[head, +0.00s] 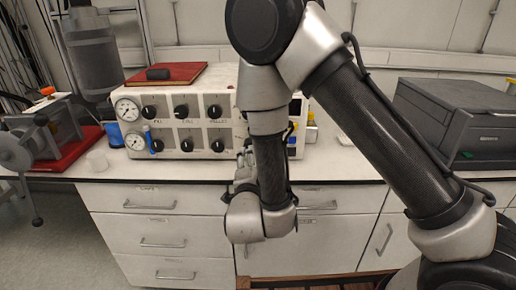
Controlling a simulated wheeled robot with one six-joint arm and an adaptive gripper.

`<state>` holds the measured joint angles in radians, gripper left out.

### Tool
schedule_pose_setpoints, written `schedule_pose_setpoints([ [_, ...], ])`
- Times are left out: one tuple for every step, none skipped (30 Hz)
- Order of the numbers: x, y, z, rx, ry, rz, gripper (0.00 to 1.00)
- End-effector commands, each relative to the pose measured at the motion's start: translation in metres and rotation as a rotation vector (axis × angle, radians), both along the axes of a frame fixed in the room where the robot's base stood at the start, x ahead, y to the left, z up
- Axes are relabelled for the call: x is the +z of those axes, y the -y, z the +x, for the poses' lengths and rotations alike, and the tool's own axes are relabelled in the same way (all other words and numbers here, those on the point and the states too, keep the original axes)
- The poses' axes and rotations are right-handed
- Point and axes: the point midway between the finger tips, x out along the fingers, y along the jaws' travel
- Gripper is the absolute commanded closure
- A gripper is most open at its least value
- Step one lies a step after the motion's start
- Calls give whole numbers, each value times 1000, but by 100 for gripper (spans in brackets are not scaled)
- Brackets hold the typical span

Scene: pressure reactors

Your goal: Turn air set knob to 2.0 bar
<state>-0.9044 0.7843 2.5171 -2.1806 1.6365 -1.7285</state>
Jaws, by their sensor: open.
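A cream control box (170,128) stands on the counter, with two rows of black knobs on its front. One is the upper left knob (150,112) and another is the lower right visible knob (218,146). Labels are too small to read, so I cannot tell which is the air set knob. Two round dials, an upper gauge (127,109) and a lower gauge (135,142), sit at its left end; their readings are not legible. My gripper (244,163) is open in front of the box, right of the visible knobs, partly hidden by my arm. My arm also covers the box's right part.
A red book (185,70) with a small black object (157,74) lies on the box. A dark grey machine (455,120) stands right. Drawers (155,243) are below the counter edge.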

Motion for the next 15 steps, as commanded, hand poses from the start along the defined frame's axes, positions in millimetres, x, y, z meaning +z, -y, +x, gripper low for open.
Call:
schedule_pose_setpoints([
  [3,-5,-1,21,10,-53,42],
  [5,-6,-1,28,14,-86,42],
  [6,-6,-1,26,19,-123,42],
  [7,-6,-1,26,21,-145,42],
  [7,-6,0,26,21,-161,42],
  [7,-5,2,25,20,-176,42],
  [7,-5,4,24,19,-183,42],
  [7,-5,7,23,19,-187,42],
  [7,-4,12,22,18,-187,42],
  [7,-4,17,21,19,-186,42],
  [7,-3,22,20,19,-185,42],
  [7,-2,29,19,20,-186,42],
  [7,-3,35,19,19,-185,42],
  [7,-2,40,19,20,-184,42],
  [7,-2,47,19,19,-184,42],
])
